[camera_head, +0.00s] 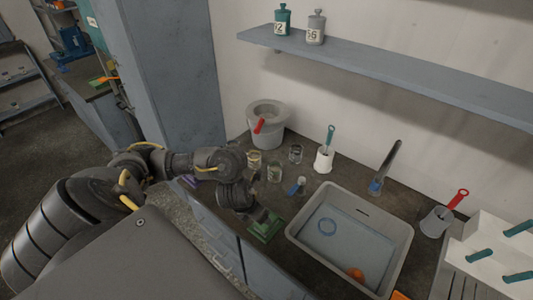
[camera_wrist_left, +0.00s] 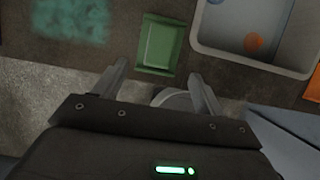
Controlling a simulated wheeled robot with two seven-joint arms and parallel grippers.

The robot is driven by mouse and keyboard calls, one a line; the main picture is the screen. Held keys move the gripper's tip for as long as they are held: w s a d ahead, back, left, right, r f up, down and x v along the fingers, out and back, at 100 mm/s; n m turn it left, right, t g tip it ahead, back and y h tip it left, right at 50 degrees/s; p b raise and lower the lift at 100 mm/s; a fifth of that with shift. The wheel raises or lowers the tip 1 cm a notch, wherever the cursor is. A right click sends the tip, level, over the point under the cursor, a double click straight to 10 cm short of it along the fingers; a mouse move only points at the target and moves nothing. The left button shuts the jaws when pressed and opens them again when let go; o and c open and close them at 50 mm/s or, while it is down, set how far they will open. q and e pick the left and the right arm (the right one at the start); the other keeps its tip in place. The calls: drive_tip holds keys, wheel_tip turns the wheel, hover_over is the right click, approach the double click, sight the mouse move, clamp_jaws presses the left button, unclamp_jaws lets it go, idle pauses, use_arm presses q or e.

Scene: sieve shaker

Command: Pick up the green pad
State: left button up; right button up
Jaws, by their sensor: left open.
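The green pad (camera_head: 266,228) lies near the front edge of the dark worktop, just left of the grey sink basin. It also shows in the left wrist view (camera_wrist_left: 160,45), flat and roughly rectangular, at the top centre. My left gripper (camera_head: 257,213) is over the front of the worktop, partly covering the pad in the head view. In the left wrist view its two fingers (camera_wrist_left: 160,86) are spread apart with nothing held between them. The pad appears beyond the fingertips, roughly centred between them. My right gripper is in neither view.
Behind the pad stand glass jars (camera_head: 274,172), a white holder (camera_head: 324,160) and a grey bucket (camera_head: 270,120). A blue-handled item (camera_head: 297,187) stands close by. A shelf (camera_head: 400,72) hangs above.

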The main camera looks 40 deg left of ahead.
use_arm(q)
drive_tip(key=b+x, duration=0.2)
drive_tip(key=x, duration=0.3)
drive_tip(key=shift+s, duration=0.1)
drive_tip(key=shift+b+x, duration=0.85)
drive_tip(key=shift+x, duration=2.15)
drive_tip(key=shift+r, duration=0.1)
drive_tip(key=c, duration=0.9)
drive_tip(key=shift+c, duration=0.2)
drive_tip(key=shift+r, duration=0.1)
